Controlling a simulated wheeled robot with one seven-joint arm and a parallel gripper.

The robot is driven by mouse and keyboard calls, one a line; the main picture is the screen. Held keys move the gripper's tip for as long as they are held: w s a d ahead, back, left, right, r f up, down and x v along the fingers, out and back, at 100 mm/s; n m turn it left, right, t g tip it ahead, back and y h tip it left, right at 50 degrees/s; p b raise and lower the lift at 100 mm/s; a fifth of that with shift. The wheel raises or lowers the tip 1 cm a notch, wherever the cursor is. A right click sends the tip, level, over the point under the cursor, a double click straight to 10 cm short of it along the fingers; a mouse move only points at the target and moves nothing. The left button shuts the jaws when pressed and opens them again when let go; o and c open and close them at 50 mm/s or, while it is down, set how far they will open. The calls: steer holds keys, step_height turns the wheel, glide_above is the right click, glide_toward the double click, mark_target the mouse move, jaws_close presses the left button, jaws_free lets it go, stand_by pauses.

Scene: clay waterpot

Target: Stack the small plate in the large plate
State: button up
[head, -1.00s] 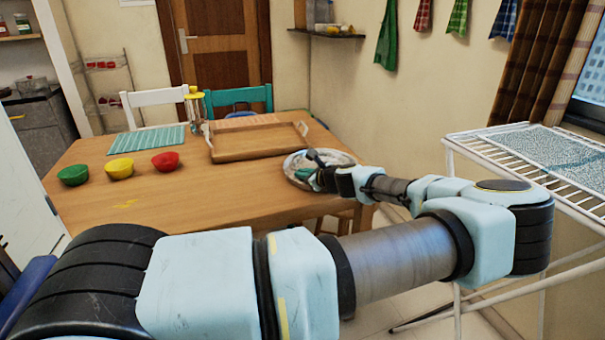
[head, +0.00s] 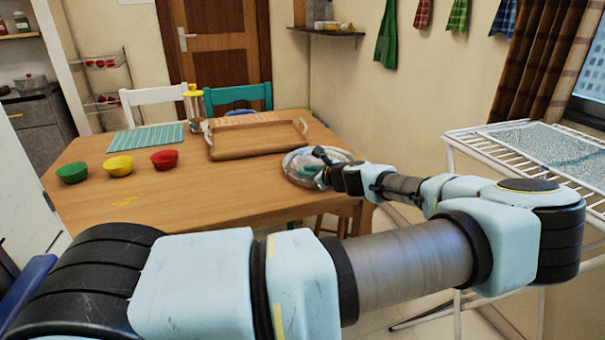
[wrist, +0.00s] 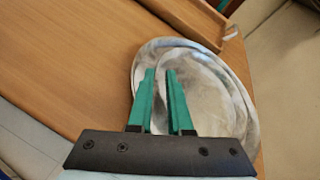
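The large plate (head: 291,166) is silver and lies at the right end of the wooden table; it also shows in the wrist view (wrist: 244,96). A second rim inside it looks like the small plate (wrist: 204,82), sitting in the large plate; the two shiny surfaces are hard to separate. My gripper (head: 311,169) is over the plates. In the wrist view its two green fingers (wrist: 160,72) are a little apart, with a narrow gap and no rim visible between them. The lower parts of the plates are hidden behind the fingers and gripper body.
A wooden tray (head: 258,142) lies just behind the plates. The table's front middle is clear. A white rack (head: 520,150) stands at the right.

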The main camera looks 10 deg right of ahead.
steer(key=b+v, duration=0.1)
steer(key=v, duration=0.8)
steer(key=shift+s, duration=0.1)
